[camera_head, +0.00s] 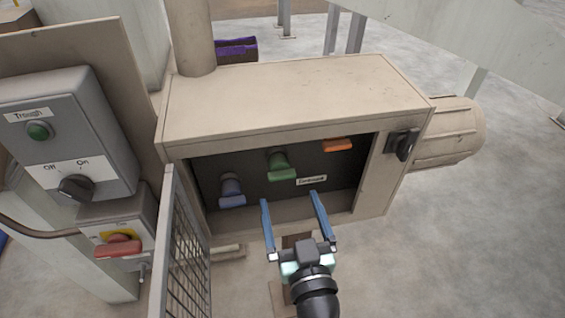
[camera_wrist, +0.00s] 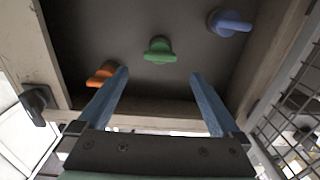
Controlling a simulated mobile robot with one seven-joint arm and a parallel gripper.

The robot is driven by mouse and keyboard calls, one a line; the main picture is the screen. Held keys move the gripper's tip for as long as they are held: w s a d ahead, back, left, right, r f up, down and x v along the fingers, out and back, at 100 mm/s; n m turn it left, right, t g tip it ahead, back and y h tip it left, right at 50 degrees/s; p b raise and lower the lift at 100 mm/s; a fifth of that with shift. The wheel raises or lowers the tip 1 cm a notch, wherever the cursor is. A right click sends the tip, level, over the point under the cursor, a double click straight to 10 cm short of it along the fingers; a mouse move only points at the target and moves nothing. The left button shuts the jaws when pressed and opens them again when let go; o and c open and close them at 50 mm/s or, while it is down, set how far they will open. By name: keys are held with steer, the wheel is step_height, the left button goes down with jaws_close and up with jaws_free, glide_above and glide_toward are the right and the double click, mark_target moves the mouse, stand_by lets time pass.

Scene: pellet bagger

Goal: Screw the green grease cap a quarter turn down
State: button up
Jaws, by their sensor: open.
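The green grease cap (camera_head: 281,166) has a winged handle and sits on the dark back panel of the beige cabinet's recess, between a blue cap (camera_head: 231,190) on the left and an orange cap (camera_head: 337,145) on the right. My gripper (camera_head: 290,198) is open and empty at the recess's front opening, its two long blue fingers spread apart, below and short of the green cap. In the wrist view the green cap (camera_wrist: 159,50) shows beyond and between the fingertips (camera_wrist: 158,76), with no contact visible. The blue cap (camera_wrist: 230,22) and orange cap (camera_wrist: 102,75) also show there.
The beige cabinet (camera_head: 290,95) frames the recess with side walls and a bottom lip. A small label (camera_head: 311,180) is on the back panel. A wire mesh guard (camera_head: 180,245) stands left of my gripper. A black knob (camera_head: 402,145) is on the right. Grey switch boxes (camera_head: 68,130) are at the left.

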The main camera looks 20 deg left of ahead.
mark_target(283, 178)
steer(key=p+x, duration=0.2)
steer(key=x, duration=0.6)
steer(key=shift+w+a, duration=0.15)
steer(key=shift+w, duration=0.05)
steer(key=shift+c, duration=0.2)
steer(key=c, duration=1.3)
steer(key=shift+c, duration=0.2)
steer(key=shift+m, duration=0.4)
